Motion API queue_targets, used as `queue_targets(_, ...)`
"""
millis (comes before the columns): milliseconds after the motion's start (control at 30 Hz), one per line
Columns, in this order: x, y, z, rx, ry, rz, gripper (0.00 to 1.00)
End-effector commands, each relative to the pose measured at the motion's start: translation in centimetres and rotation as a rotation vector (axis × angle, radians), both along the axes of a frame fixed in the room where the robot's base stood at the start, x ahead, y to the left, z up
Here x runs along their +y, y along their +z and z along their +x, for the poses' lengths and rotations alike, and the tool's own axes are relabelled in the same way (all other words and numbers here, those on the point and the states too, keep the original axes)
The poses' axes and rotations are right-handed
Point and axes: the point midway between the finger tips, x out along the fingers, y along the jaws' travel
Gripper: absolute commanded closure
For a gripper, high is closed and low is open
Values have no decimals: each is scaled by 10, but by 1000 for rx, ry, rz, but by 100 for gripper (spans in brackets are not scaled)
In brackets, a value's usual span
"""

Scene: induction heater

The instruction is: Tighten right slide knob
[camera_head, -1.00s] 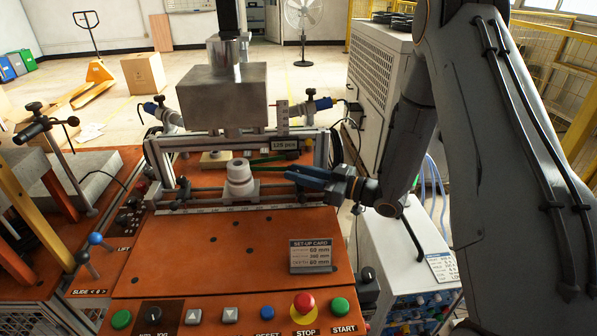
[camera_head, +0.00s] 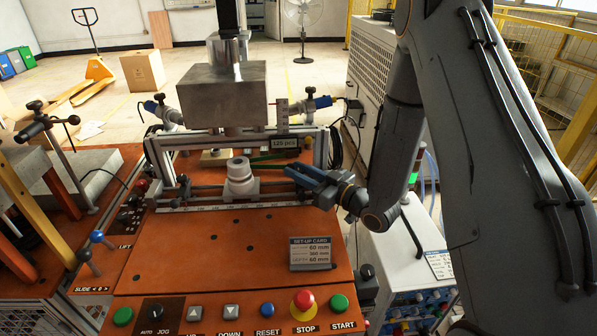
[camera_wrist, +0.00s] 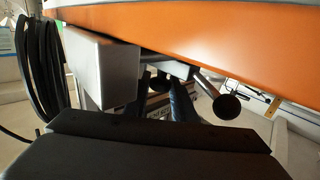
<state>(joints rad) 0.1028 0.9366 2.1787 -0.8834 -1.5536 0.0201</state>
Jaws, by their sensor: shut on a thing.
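My gripper (camera_head: 293,173), with blue fingers pointing left, is at the right end of the slide rail on the orange machine table (camera_head: 215,262). It is shut on the right slide knob, which the fingers hide in the head view. The matching left slide knob (camera_head: 184,183) is dark and stands clear at the rail's left end. In the wrist view, a dark round knob on a grey stem (camera_wrist: 228,106) shows below the orange edge, with another dark knob (camera_wrist: 160,83) near a bluish finger (camera_wrist: 182,104). I cannot tell which knob is which there.
A white stepped cylinder (camera_head: 239,178) stands mid-rail, under a hanging metal block (camera_head: 222,94). A set-up card (camera_head: 310,254) stands on the table, with buttons along the front. A white cabinet (camera_head: 380,85) is behind my arm. Black hoses (camera_wrist: 40,70) hang left in the wrist view.

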Motion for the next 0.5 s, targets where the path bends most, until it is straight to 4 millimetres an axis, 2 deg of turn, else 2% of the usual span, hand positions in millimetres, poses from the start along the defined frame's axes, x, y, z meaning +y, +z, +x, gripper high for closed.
queue_targets(33, 0, 0, 0, -1, 1, 1, 71)
queue_targets(100, 0, 0, 0, -1, 1, 1, 60)
queue_targets(367, 0, 0, 0, -1, 0, 1, 60)
queue_targets(500, -6, -1, -5, 1, -2, 1, 60)
